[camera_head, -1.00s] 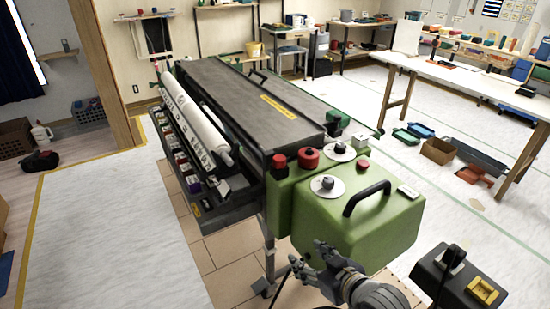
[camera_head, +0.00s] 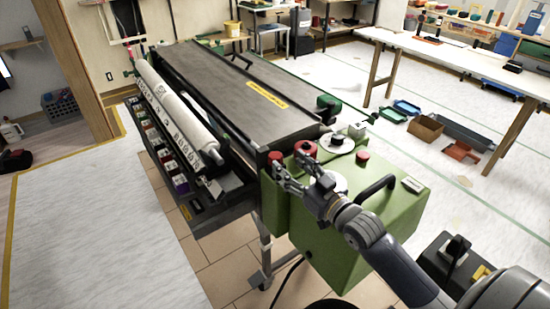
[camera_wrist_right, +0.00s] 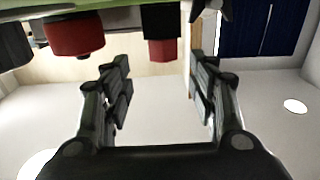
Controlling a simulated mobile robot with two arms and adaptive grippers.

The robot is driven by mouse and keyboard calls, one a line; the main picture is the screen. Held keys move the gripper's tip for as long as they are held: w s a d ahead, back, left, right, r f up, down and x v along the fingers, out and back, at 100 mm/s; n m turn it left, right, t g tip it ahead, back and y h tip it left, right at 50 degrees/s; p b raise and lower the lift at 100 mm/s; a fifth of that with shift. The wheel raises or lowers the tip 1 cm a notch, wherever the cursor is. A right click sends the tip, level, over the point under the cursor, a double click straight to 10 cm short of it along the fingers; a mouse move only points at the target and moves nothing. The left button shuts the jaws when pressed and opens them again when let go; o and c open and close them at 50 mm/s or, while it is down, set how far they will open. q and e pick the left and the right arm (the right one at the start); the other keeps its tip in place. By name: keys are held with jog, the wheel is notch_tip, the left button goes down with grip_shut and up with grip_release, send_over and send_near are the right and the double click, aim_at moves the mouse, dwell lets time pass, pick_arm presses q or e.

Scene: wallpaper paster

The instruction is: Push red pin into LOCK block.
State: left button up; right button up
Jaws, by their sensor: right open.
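A small red pin (camera_head: 275,157) stands at the near left corner of the green machine end (camera_head: 385,205), beside a larger red knob (camera_head: 305,148). In the right wrist view a squarish red piece (camera_wrist_right: 162,51), which looks like this pin, shows beyond the fingers, and the rounder red knob (camera_wrist_right: 75,36) is to its left. My right gripper (camera_head: 281,176) is close to the pin in the head view. It is open, with nothing between its fingers in the wrist view (camera_wrist_right: 160,90). I cannot read a LOCK label or tell how deep the pin sits. My left gripper is out of view.
A table (camera_head: 460,68) stands at the back right.

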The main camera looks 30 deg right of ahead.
aim_at(280, 160)
jog(key=shift+w+a+f, duration=0.1)
jog(key=shift+w+a, duration=0.05)
jog(key=shift+w, duration=0.65)
jog(key=shift+w+a, duration=0.15)
jog(key=shift+w, duration=0.4)
jog(key=w, duration=0.1)
jog(key=w+p, duration=0.1)
jog(key=w, duration=0.1)
jog(key=shift+w+a+f, duration=0.15)
jog(key=shift+a, duration=0.25)
jog(key=shift+w+f, duration=0.1)
jog(key=shift+w, duration=0.25)
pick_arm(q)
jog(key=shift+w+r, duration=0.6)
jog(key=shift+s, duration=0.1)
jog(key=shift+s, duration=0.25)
pick_arm(e)
jog(key=c, duration=1.2)
